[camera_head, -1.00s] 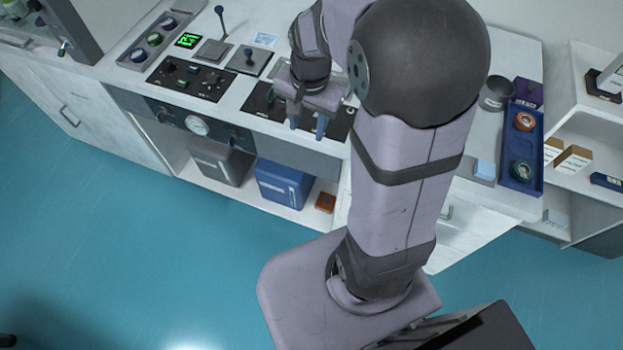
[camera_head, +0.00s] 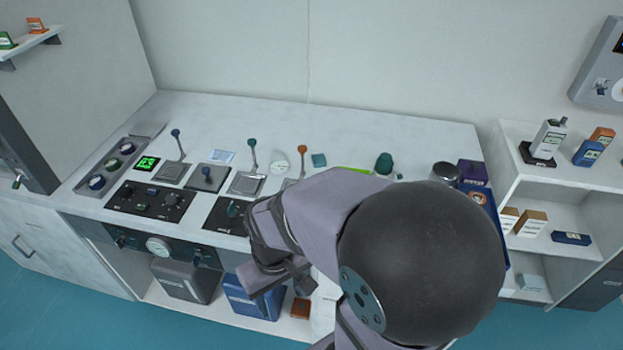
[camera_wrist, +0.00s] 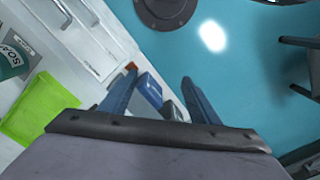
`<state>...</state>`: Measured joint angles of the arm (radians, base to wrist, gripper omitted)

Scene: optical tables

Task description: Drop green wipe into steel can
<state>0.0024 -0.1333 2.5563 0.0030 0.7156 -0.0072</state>
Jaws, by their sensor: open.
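The green wipe (camera_wrist: 42,105) lies flat on the white bench top in the wrist view, left of my fingers. In the head view only a bright green sliver of the wipe (camera_head: 352,169) shows behind my arm. The steel can (camera_head: 445,172) stands upright on the bench to the right, its lower part hidden by my arm. My gripper (camera_head: 273,279) is near the bench's front edge, partly hidden in the head view. In the wrist view its two blue fingers (camera_wrist: 160,78) are apart with nothing held between them.
A purple box (camera_head: 473,172) and a blue tray (camera_head: 489,200) are beside the can. Levers and control panels (camera_head: 150,200) fill the left bench. Blue and grey bins sit on the low shelf.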

